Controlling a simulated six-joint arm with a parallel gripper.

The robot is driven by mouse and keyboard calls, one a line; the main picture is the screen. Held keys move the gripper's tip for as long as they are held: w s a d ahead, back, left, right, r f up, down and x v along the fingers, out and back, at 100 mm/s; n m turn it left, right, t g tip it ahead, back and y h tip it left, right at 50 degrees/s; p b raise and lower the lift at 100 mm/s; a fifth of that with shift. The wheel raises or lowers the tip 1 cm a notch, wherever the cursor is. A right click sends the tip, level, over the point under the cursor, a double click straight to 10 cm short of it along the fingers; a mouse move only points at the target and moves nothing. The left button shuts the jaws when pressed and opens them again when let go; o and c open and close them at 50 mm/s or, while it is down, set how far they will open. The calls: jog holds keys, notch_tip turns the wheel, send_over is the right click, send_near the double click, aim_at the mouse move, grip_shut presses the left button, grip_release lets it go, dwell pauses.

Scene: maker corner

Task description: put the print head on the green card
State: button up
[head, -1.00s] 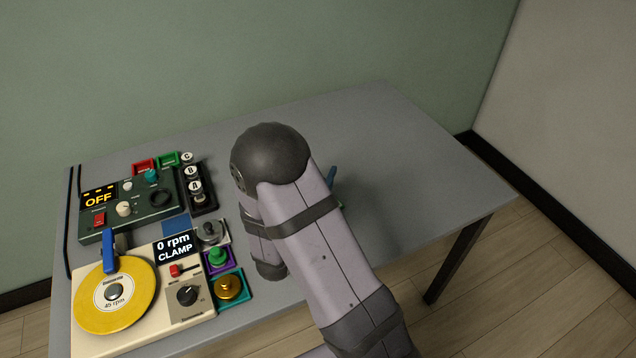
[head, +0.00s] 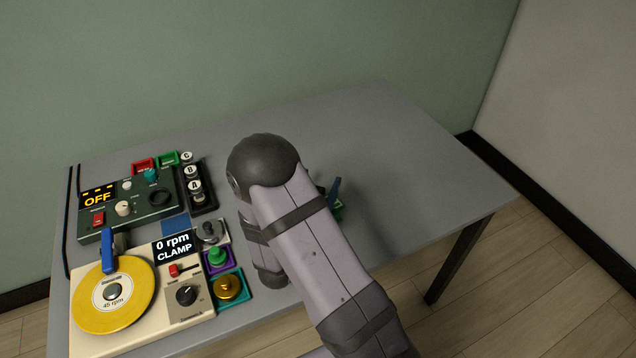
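I cannot pick out the print head with certainty. A small green piece (head: 339,213) shows just right of my arm, with a blue upright part (head: 334,190) beside it; my arm hides the rest, so I cannot tell what they are. A small green square frame (head: 167,158) lies at the back left, next to a red one; I cannot tell if either green thing is the card.
A dark green control box (head: 130,208) reading OFF stands at the left. A cream turntable unit (head: 182,311) with a yellow disc (head: 95,318) is in front. Knobs on coloured squares and a black rack (head: 207,205) of lettered pieces stand between them and my arm. The table's right side is clear.

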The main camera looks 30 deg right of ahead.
jog(key=shift+r, duration=0.2)
jog(key=shift+s+a+f, duration=0.1)
jog(key=shift+s+a, duration=0.15)
jog(key=shift+a, duration=0.1)
jog(key=b+v, duration=0.1)
jog(key=v, duration=1)
jog(key=shift+s, duration=0.1)
